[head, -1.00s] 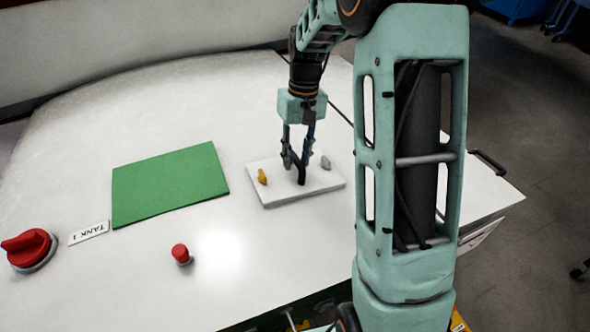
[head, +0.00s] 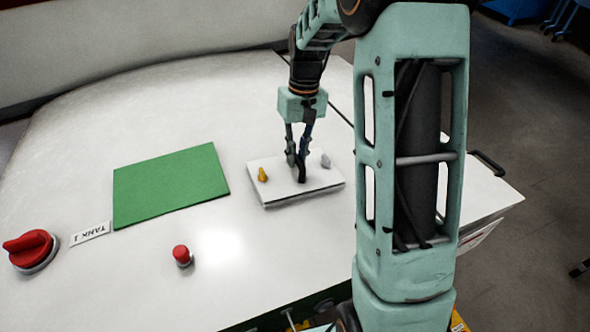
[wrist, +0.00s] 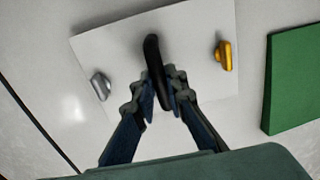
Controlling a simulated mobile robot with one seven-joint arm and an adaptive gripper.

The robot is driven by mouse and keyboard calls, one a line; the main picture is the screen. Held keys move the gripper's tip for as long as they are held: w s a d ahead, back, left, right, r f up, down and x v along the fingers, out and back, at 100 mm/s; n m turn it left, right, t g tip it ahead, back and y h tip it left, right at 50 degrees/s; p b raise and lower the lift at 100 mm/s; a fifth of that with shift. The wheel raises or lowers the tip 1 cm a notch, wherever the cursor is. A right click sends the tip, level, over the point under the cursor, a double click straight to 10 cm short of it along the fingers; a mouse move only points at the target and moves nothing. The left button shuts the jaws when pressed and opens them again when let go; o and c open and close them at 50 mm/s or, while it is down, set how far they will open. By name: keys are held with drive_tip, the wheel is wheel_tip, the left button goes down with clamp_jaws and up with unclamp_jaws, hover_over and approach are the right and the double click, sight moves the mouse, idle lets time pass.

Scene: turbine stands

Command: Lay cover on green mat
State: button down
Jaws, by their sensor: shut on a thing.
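The cover (head: 276,197) is a white square plate with a black handle in its middle, a yellow knob (head: 263,174) and a grey knob (head: 325,161). My gripper (head: 301,170) is shut on the black handle from above. In the wrist view the handle (wrist: 152,55) is between the fingers (wrist: 163,98), with the cover (wrist: 120,45) beneath. In the head view the cover looks level; any gap beneath it is hard to make out. The green mat (head: 170,187) lies flat and empty to the left of the cover, and its edge shows in the wrist view (wrist: 293,80).
A large red knob (head: 30,250) and a label reading TANK 1 (head: 90,234) are at the left front. A small red button (head: 181,255) stands in front of the mat. The white surface between mat and cover is clear.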

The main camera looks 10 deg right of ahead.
drive_tip(key=shift+r, duration=0.35)
drive_tip(key=shift+w+d+r+p, duration=0.1)
drive_tip(key=shift+d+r+p, duration=0.05)
drive_tip(key=shift+r+p, duration=0.65)
